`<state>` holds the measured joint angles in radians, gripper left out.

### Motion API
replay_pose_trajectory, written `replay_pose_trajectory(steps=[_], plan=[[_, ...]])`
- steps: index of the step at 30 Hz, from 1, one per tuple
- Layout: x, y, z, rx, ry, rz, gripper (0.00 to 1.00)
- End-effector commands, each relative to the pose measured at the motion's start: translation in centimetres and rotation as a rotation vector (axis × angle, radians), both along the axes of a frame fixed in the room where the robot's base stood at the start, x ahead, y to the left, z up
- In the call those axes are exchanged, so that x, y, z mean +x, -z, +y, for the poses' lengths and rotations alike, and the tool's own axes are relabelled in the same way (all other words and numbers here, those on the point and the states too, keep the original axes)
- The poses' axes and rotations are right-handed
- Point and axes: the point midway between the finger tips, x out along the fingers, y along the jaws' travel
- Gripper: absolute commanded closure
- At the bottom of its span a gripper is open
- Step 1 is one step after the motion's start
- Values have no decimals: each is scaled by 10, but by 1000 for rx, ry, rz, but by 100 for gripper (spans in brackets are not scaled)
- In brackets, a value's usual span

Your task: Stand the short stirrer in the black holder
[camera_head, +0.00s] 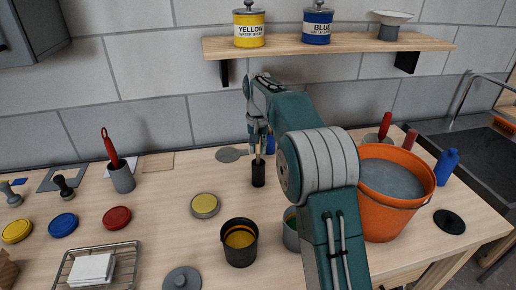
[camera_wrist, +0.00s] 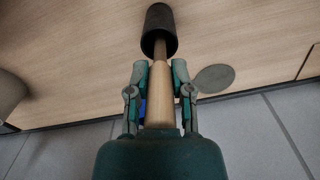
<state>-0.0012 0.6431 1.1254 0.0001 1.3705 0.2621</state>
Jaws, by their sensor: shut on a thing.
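My gripper (camera_wrist: 160,72) is shut on the short stirrer (camera_wrist: 160,95), a pale wooden stick with a thicker handle and a thinner, darker end. The black holder (camera_wrist: 157,22) is a small dark cylinder standing on the table. In the wrist view the stirrer's thin end meets the holder's dark mouth and looks to be inside it; its tip is hidden. In the head view my gripper (camera_head: 257,141) is right above the black holder (camera_head: 258,174), with the stirrer (camera_head: 258,158) pointing down to it, roughly upright.
An orange bucket (camera_head: 388,218) stands to the right, beside my arm. A grey cup with a red-handled tool (camera_head: 122,180) stands left. A flat grey disc (camera_head: 231,154) lies behind.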

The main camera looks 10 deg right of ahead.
Motion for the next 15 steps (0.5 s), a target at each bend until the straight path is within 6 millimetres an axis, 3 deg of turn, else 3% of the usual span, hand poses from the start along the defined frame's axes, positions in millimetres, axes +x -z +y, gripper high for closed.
replay_pose_trajectory(steps=[10, 11, 12, 15], plan=[[0, 4, 0, 0, 0, 0, 99], [0, 3, 0, 0, 0, -1, 58], [0, 3, 0, 0, 0, -1, 40], [0, 3, 0, 0, 0, -1, 37]])
